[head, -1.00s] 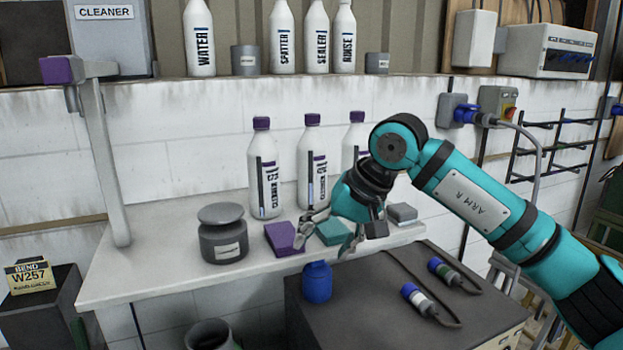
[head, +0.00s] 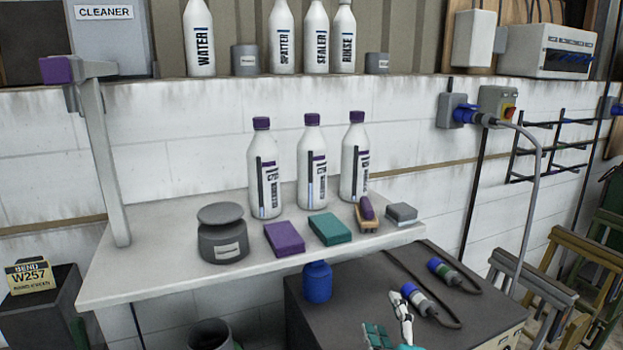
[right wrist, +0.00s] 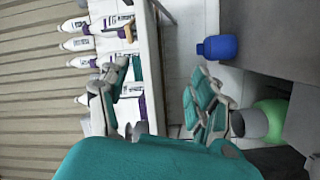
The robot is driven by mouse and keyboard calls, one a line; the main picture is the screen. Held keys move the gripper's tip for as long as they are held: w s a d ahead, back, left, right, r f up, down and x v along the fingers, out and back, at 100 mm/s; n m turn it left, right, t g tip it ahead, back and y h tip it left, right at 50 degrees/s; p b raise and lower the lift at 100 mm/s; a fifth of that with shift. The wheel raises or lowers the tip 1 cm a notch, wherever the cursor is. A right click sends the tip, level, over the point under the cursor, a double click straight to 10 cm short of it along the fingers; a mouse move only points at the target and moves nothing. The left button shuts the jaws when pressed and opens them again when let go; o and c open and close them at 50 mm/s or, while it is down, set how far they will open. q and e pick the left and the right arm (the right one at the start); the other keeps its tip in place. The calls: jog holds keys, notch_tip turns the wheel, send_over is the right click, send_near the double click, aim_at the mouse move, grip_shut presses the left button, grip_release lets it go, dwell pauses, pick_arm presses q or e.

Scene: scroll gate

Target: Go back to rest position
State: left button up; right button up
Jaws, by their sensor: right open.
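My right gripper (head: 384,316) shows low in the head view, in front of the dark cabinet top, with only its fingers and a bit of the hand in the picture. It is open and empty. In the right wrist view its two teal and grey fingers stand wide apart (right wrist: 160,82), with the white bench edge (right wrist: 152,60) and floor seen beyond them. My left gripper is in neither view.
The white bench (head: 155,265) holds purple-capped bottles (head: 311,165), a grey pot (head: 222,235), a purple sponge (head: 284,238), a teal sponge (head: 329,228) and a brush (head: 368,214). A blue bottle (head: 317,283) and cabled connectors (head: 418,300) are on the dark cabinet (head: 350,315).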

jog(key=s+d+f+m+g+h, duration=0.1)
jog(key=s+d+f+m+g, duration=0.25)
jog(key=s+f, duration=0.35)
jog(key=s+d+f+m+g+h, duration=0.15)
jog(key=s+f+m+g, duration=0.25)
jog(key=f, duration=0.5)
jog(key=s+d+f+m+g+y, duration=0.1)
jog(key=s+f+m+g, duration=0.25)
jog(key=s, duration=0.55)
jog(key=s+d+f+m+g, duration=0.1)
jog(key=s+f+m+g, duration=0.2)
jog(key=s, duration=0.5)
notch_tip(320, 180, down, 29)
jog(key=s+n+g, duration=0.2)
jog(key=s, duration=0.1)
jog(key=s+d+f+g, duration=0.1)
jog(key=s+d+f, duration=0.2)
jog(key=s+f, duration=1.1)
jog(key=shift+s+f, duration=0.15)
jog(key=shift+s, duration=0.1)
